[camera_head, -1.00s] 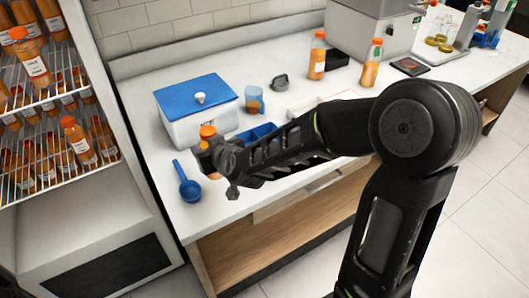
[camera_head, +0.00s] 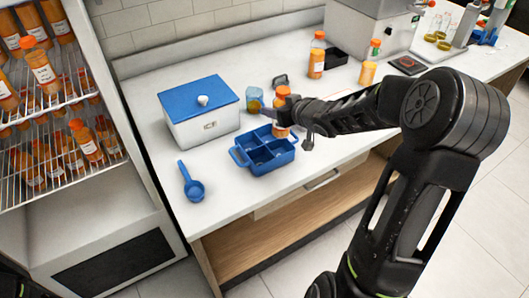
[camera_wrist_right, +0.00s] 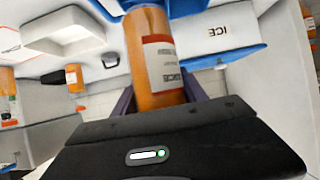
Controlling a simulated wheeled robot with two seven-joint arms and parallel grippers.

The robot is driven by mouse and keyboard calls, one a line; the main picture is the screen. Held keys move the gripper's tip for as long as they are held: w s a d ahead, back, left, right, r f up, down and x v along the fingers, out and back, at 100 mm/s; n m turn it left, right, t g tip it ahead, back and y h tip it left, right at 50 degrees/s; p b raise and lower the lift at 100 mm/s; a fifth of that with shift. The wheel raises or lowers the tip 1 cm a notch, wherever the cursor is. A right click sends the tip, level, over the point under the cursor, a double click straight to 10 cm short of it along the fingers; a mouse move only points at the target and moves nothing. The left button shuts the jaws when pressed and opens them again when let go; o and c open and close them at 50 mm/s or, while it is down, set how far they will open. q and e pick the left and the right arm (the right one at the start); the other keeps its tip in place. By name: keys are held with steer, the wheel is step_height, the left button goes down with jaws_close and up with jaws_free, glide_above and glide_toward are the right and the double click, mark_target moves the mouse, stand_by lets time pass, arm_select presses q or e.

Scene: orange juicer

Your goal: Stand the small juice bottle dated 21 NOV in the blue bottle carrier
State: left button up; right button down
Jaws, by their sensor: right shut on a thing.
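The blue bottle carrier (camera_head: 262,152), with several square compartments that look empty, stands on the counter. My right gripper (camera_head: 287,107) is shut on a small orange juice bottle (camera_head: 281,122) with an orange cap, held upright at the back right edge of the carrier. In the right wrist view the bottle (camera_wrist_right: 153,62) fills the space between the fingers (camera_wrist_right: 158,98); its label is partly readable and no date can be made out. I cannot tell whether the bottle touches the carrier. My left gripper is not in view.
A white box with a blue lid (camera_head: 200,112) stands left of the carrier, and a blue scoop (camera_head: 192,183) lies in front of it. More juice bottles (camera_head: 317,56) stand at the back right. An open-shelved fridge (camera_head: 60,110) is at the left.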

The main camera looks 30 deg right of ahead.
mark_target(265, 149)
step_height(265, 149, down, 6)
steer(key=shift+r+b, duration=0.25)
steer(key=shift+b, duration=0.6)
steer(key=shift+f, duration=0.3)
steer(key=shift+f, duration=0.1)
steer(key=shift+f, duration=1.85)
